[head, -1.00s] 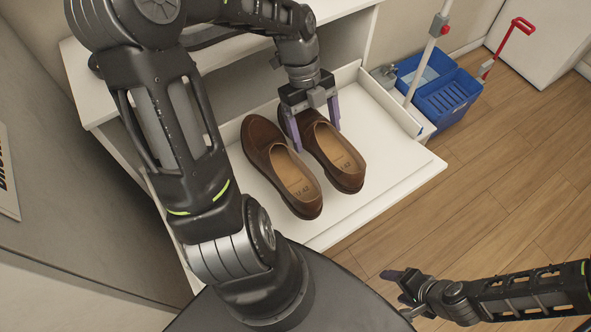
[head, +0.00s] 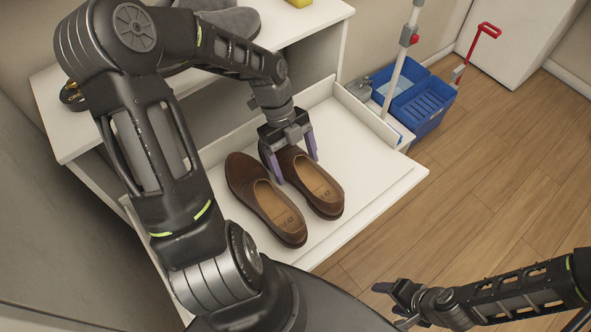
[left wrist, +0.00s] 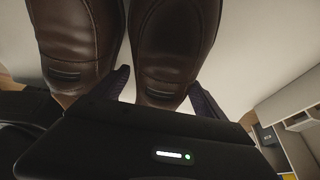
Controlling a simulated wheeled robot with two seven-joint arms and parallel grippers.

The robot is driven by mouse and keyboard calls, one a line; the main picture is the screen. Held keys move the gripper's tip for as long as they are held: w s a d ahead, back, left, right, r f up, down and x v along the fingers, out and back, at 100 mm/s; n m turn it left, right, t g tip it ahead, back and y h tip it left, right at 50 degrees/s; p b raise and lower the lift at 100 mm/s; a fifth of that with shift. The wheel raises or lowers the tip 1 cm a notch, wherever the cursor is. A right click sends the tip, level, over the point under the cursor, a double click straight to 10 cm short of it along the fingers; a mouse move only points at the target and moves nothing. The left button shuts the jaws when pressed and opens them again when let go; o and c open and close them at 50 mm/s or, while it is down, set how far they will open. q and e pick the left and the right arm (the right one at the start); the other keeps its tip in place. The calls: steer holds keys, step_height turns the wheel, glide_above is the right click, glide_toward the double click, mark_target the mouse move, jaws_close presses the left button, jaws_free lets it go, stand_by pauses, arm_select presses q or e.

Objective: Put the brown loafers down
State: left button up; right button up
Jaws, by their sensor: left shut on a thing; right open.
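The brown loafers, a left one (head: 263,200) and a right one (head: 313,187), are side by side over the white pull-out drawer (head: 372,173), soles down, heels toward me. My left gripper (head: 296,168) has its purple fingers on either side of the right loafer's front part and is shut on it. In the left wrist view both the left loafer (left wrist: 82,40) and the right loafer (left wrist: 172,45) show close up, with the fingers beside the right one. I cannot tell whether the soles touch the drawer. My right gripper (head: 388,298) is open and empty, low at the right.
A white shelf unit (head: 320,22) stands behind the drawer, with grey shoes (head: 230,22) on top. A blue bucket (head: 422,103) and mop handle (head: 402,60) stand right of the drawer. The drawer's right part is bare, and wooden floor (head: 480,170) lies beyond.

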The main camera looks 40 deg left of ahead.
mark_target(290, 152)
arm_select(q)
steer(key=shift+f, duration=1.8)
steer(key=o, duration=2)
steer(key=shift+f, duration=0.1)
steer(key=shift+c, duration=0.2)
steer(key=v, duration=0.7)
steer(key=shift+a+r, duration=0.15)
steer(key=shift+r, duration=0.15)
